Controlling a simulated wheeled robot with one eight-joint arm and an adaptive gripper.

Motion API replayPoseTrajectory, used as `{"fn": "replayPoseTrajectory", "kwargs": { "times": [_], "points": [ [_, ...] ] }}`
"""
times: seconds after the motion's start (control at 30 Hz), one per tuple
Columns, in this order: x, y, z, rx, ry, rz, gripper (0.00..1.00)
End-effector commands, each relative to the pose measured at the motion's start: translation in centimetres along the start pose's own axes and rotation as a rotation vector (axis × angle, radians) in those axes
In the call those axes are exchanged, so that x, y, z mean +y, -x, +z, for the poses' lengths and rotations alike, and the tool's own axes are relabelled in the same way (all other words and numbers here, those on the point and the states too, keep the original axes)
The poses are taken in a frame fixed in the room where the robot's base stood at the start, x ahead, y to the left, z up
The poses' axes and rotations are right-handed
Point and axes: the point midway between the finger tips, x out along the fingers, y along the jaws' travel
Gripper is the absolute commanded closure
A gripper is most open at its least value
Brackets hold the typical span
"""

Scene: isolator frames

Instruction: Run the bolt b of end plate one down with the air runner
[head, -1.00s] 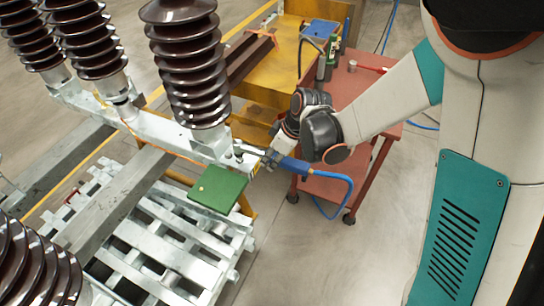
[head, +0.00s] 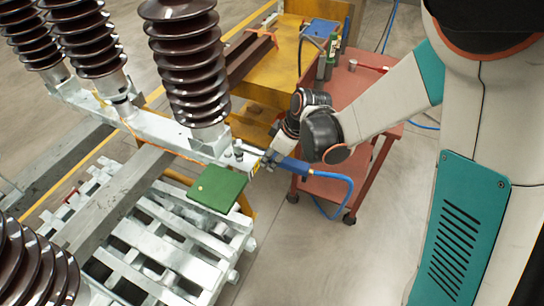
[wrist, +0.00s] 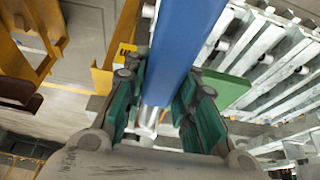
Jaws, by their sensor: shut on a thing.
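My gripper (head: 268,158) is at the near end of the galvanized beam, beside the foot of the nearest complete brown insulator (head: 190,70). It is shut on the blue air runner (head: 293,165), whose blue hose loops down to the right. In the wrist view the blue runner body (wrist: 180,50) lies between the green-padded fingers (wrist: 160,100). The end plate (head: 256,166) is at the beam end, next to the runner's nose. Small bolt heads (head: 238,153) stand on the beam by the insulator foot. Bolt b itself is hidden or too small to tell.
A green plate (head: 216,188) sits just below the beam end. Galvanized frames (head: 170,250) lie stacked beneath. A red trolley (head: 365,90) with bottles and a small can stands behind my arm, beside a yellow cabinet (head: 275,75). Bare floor is open at the front right.

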Motion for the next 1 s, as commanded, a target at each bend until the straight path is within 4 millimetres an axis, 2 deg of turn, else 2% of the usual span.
{"fn": "replayPoseTrajectory", "kwargs": {
  "times": [1.0],
  "points": [
    [0.0,-1.4,0.6,0.001,0.0,0.0,1.0]
  ]
}}
